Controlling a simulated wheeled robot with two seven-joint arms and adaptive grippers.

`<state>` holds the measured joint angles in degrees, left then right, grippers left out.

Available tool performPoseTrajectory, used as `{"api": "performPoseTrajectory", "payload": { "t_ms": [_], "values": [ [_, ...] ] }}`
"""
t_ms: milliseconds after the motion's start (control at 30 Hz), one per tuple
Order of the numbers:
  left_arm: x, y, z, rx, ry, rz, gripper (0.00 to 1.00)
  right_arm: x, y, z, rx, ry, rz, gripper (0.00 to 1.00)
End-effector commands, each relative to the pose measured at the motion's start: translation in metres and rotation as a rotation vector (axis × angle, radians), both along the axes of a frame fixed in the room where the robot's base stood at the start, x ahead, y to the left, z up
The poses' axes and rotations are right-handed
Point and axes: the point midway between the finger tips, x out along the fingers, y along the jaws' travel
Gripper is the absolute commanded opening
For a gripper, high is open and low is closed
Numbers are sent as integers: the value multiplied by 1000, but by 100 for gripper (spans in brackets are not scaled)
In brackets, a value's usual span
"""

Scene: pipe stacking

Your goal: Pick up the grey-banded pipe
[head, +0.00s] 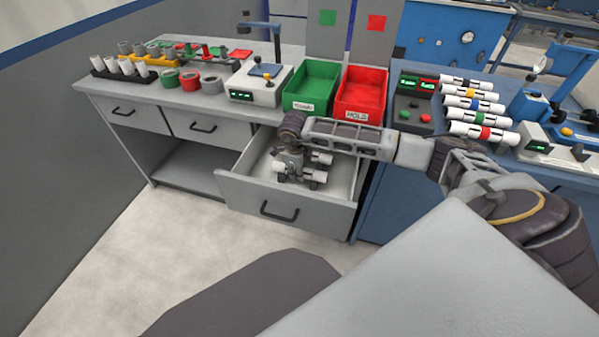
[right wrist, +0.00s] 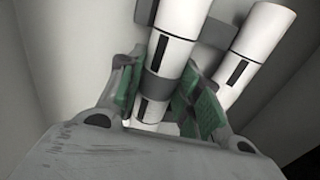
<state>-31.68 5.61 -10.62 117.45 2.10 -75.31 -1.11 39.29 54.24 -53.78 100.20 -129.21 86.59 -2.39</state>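In the right wrist view, a white pipe with a dark grey band (right wrist: 160,87) and narrow black marks lies between the green-padded fingers of my right gripper (right wrist: 168,88). The pads lie against both sides of the pipe, at and just below the band, with no clear gap. A second white pipe (right wrist: 248,62) lies beside it, outside the right finger. In the head view, my right gripper (head: 290,168) points down into the open drawer (head: 235,185), at white pipes (head: 320,157) lying there. The gripper partly hides these pipes. My left gripper is not in view.
Green (head: 311,88) and red (head: 362,95) bins stand on the counter behind the drawer. Several colour-banded pipes (head: 478,117) lie on the blue bench at right. A rack of white pipes (head: 118,67) and coloured rings (head: 190,81) stand at left. The drawer walls surround my gripper closely.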

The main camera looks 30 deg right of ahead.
Motion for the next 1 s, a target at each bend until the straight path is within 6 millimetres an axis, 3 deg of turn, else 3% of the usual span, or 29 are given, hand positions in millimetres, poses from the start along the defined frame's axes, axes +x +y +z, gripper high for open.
{"api": "performPoseTrajectory", "payload": {
  "t_ms": [133, 567, 1000],
  "values": [
    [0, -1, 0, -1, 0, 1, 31, 0, 0, 0, 0, 0, 0, 9],
    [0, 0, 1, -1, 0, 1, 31, 1, 0, 9, 0, -2, -1, 9],
    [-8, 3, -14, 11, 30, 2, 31, 1, 0, 68, 0, -4, 1, 9]
  ]
}}
